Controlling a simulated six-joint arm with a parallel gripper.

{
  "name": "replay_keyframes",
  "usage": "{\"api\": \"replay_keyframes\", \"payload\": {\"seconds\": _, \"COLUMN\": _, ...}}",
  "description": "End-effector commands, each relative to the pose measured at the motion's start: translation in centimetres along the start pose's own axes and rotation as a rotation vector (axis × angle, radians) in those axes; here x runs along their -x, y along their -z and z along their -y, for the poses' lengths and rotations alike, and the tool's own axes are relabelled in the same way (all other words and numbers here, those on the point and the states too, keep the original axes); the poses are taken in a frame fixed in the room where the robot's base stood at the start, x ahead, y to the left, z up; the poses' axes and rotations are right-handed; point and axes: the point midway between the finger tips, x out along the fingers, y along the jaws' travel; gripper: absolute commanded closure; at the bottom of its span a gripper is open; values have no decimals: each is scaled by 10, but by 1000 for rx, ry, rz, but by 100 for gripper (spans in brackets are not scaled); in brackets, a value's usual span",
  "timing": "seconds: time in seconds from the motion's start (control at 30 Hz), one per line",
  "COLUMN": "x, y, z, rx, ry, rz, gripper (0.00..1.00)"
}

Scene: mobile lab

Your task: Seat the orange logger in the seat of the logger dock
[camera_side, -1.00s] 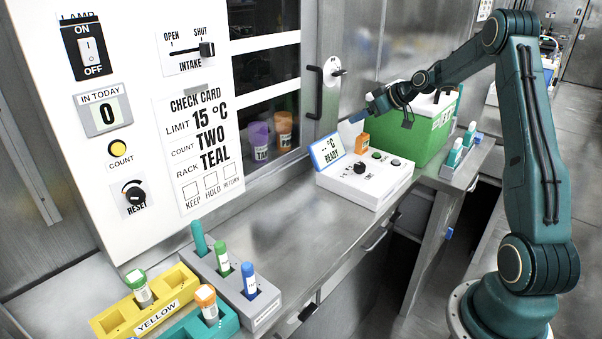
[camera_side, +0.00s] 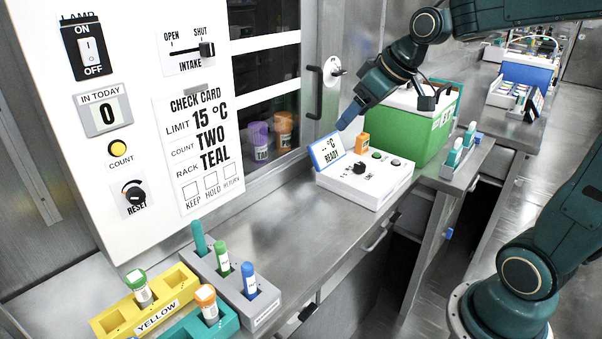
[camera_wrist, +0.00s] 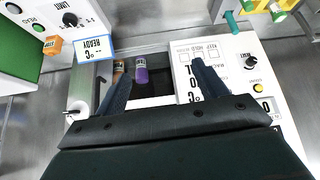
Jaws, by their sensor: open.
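The orange logger (camera_side: 362,143) is a small orange block at the back of the white logger dock (camera_side: 380,193), beside the dock's tilted READY display (camera_side: 328,151). I cannot tell whether it sits in a seat. It also shows in the wrist view (camera_wrist: 54,45), left of the display (camera_wrist: 97,48). My gripper (camera_side: 345,122) hangs above and behind the dock, close to the display's top in the side view. In the wrist view my gripper (camera_wrist: 160,69) is open, with nothing between its fingers; the logger lies outside them to the left.
A green box (camera_side: 420,128) stands right behind the dock. A window and door handle (camera_side: 322,88) are behind. Tube racks (camera_side: 150,310) stand front left, and a grey holder with teal-labelled bottles (camera_side: 460,158) is at right. The counter (camera_side: 300,225) between is clear.

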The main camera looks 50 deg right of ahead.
Motion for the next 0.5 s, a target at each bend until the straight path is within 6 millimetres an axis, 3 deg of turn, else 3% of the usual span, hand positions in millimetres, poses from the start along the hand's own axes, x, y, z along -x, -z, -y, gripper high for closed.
{"api": "replay_keyframes", "payload": {"seconds": 0.2, "x": 34, "y": -45, "z": 43, "rx": -15, "ry": -13, "rz": 37, "gripper": 29}}
{"api": "replay_keyframes", "payload": {"seconds": 0.5, "x": 66, "y": -117, "z": 77, "rx": -58, "ry": -29, "rz": 81, "gripper": 29}}
